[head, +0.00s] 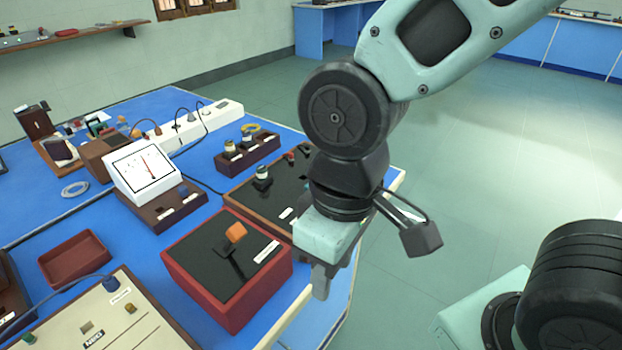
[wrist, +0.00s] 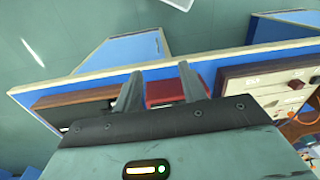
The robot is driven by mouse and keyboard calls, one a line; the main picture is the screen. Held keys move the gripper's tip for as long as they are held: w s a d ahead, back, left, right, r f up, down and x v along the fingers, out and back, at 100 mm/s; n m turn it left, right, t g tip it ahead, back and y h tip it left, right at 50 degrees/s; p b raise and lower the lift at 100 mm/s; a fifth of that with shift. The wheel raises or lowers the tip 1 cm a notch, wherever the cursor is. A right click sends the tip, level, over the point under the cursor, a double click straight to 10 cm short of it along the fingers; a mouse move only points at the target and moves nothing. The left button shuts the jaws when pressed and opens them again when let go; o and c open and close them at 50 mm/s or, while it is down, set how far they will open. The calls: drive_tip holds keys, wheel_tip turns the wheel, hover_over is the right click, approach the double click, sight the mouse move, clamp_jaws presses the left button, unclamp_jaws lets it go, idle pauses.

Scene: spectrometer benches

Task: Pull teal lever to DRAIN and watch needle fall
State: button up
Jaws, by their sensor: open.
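A lever with an orange knob (head: 236,232) stands on the black top of a red box (head: 205,297) on the blue bench; a white label lies beside it. I see no teal lever. A white meter (head: 143,169) with a red needle stands behind the box on a brown base; its scale is too small to read. My gripper (head: 322,282) is open and empty, pointing down just right of the red box, near the bench edge. In the wrist view the open fingers (wrist: 159,71) show before the red box (wrist: 170,93); the lever is not visible there.
A black panel (head: 290,172) with knobs lies behind the gripper. A cream panel (head: 95,318) is at front left, near a red tray (head: 75,259). A power strip (head: 195,125) and cables lie farther back. Open floor is to the right.

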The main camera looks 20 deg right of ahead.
drive_tip(key=w+d+r+m+g+y+p, duration=0.1)
drive_tip(key=w+r+m+p, duration=0.4)
drive_tip(key=w, duration=0.2)
drive_tip(key=w+d+r+m+g+y+p, duration=0.1)
drive_tip(key=w+d+r+m+p, duration=0.1)
drive_tip(key=w+r+m+p, duration=0.4)
drive_tip(key=w+d+m+y+p, duration=0.1)
drive_tip(key=w+d+m+p, duration=0.6)
drive_tip(key=w+d, duration=0.4)
drive_tip(key=shift+m, duration=0.4)
drive_tip(key=x, duration=0.5)
drive_tip(key=w+a+p+x, duration=0.1)
drive_tip(key=x, duration=0.5)
drive_tip(key=p+x, duration=0.1)
drive_tip(key=x, duration=0.5)
drive_tip(key=shift+w+a+r, duration=0.1)
drive_tip(key=shift+w+a, duration=0.05)
drive_tip(key=shift+a, duration=0.25)
clamp_jaws()
